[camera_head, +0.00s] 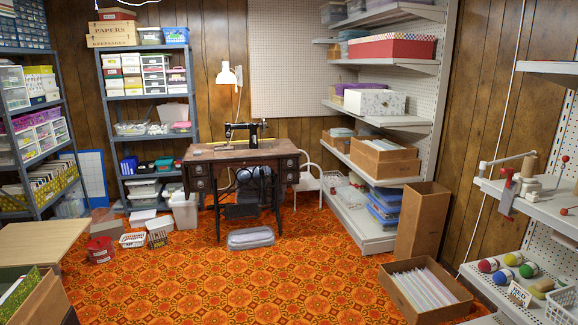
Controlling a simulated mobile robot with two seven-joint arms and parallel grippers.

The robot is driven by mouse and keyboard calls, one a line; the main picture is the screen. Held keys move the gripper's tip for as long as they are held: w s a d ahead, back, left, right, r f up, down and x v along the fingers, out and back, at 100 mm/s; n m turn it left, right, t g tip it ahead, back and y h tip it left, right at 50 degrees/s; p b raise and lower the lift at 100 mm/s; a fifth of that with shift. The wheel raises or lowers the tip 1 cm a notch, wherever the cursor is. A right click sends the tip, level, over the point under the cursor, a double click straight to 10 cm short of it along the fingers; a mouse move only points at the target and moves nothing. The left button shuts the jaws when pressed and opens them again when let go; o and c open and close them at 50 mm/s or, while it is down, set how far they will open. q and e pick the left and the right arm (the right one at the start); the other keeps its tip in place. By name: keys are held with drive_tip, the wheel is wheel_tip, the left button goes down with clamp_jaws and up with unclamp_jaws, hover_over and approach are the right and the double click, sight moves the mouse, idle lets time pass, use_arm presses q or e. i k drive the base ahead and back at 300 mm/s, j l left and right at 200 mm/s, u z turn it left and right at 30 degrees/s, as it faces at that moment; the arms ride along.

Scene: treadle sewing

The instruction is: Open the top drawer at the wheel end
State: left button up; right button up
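A treadle sewing table (240,153) with a wooden top and a dark iron stand is against the back wall. A black sewing machine (246,130) sits on it, with its handwheel (264,124) seemingly at the right end. The top drawer on the right side (290,163) looks shut, but it is small and dark, so its handle is hard to make out. Drawers with pale pulls show at the left end (200,170) and look shut. Neither of my grippers is in view.
Patterned orange carpet (210,280) is open in front of the table. A clear bin (250,238) lies on the floor before it. A white stool (307,181) stands right of the table. A tall carton (421,220) and an open box (425,290) are at right.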

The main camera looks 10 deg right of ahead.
sight(287, 164)
drive_tip(key=i+z, duration=0.35)
drive_tip(key=i, duration=1)
drive_tip(key=i+j+z, duration=0.15)
drive_tip(key=i, duration=1.05)
drive_tip(key=i+z, duration=0.25)
drive_tip(key=i, duration=0.9)
drive_tip(key=i+z, duration=0.15)
drive_tip(key=i, duration=0.6)
drive_tip(key=i+j+z, duration=0.15)
drive_tip(key=i, duration=0.65)
